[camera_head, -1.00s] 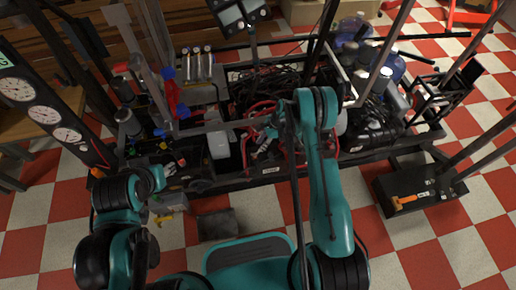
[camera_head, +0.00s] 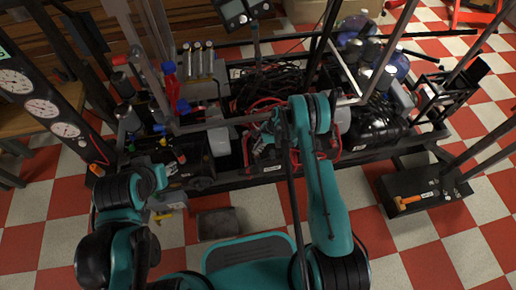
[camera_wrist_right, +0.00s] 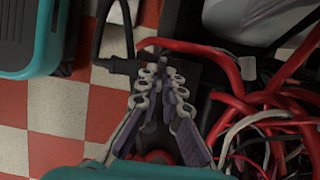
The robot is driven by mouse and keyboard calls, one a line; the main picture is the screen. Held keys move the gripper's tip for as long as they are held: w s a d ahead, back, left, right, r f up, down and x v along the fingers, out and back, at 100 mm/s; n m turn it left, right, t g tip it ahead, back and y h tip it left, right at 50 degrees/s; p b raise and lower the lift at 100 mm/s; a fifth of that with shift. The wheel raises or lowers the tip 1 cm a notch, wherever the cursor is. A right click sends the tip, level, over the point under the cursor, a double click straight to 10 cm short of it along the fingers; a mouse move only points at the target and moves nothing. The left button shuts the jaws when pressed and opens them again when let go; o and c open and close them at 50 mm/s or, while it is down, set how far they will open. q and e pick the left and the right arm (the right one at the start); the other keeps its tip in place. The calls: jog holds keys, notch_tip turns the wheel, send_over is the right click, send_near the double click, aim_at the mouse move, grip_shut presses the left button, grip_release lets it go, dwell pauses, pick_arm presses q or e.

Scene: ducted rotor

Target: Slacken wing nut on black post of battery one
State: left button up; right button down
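My right gripper (camera_head: 264,136) is over the middle of the black cart in the head view, by red cables, and is small and partly covered by my wrist there. In the right wrist view its two jointed fingers (camera_wrist_right: 160,76) run close together at the tips, over a dark block (camera_wrist_right: 187,72) that looks like a battery top. A black cable end (camera_wrist_right: 124,66) lies just left of the tips, with a red cable beyond them. The wing nut and post are not clear, hidden at or behind the fingertips.
Loose red, black and white cables (camera_wrist_right: 265,120) crowd the right of the wrist view. In the head view, upright frame bars stand around the cart, a red bottle (camera_head: 171,86) stands at its left, and a black box with an orange-handled tool (camera_head: 407,202) lies at right.

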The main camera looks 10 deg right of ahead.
jog(key=n, duration=0.2)
jog(key=n+g, duration=0.1)
jog(key=n, duration=0.1)
jog(key=shift+w+g+h, duration=0.15)
jog(key=shift+g+h, duration=0.15)
jog(key=c, duration=1.7)
grip_release()
jog(key=v, duration=1.2)
jog(key=shift+w, duration=0.1)
jog(key=shift+f, duration=0.1)
